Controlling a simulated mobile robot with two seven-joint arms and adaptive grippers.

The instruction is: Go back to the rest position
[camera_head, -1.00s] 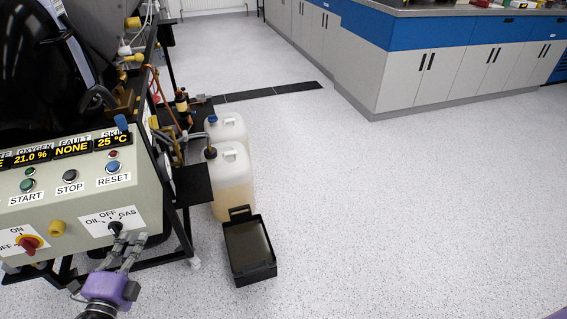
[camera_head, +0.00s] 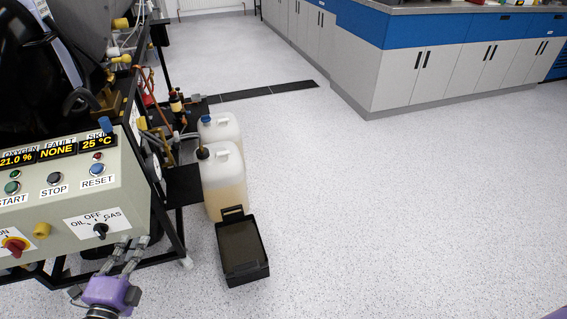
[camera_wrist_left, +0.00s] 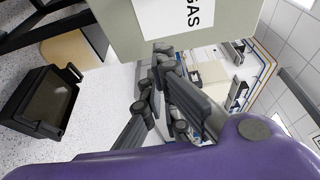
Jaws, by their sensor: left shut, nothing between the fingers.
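My left gripper (camera_head: 132,246), with grey fingers on a purple body, is shut and empty. It is just below and to the right of the black OIL/OFF/GAS knob (camera_head: 100,230) on the pale control panel (camera_head: 70,205), apart from the knob in the head view. In the left wrist view, the shut fingers (camera_wrist_left: 160,58) show close to the panel's edge by the GAS label (camera_wrist_left: 190,15). The knob is not visible there. My right gripper is not in view; only a sliver of purple shows at the lower right corner of the head view.
A black open tray (camera_head: 243,262) lies on the floor right of the rig, before two plastic canisters (camera_head: 224,180). The rig's black frame (camera_head: 172,225) stands close beside my left gripper. Lab cabinets (camera_head: 430,75) stand at the back right. The floor (camera_head: 400,220) between is clear.

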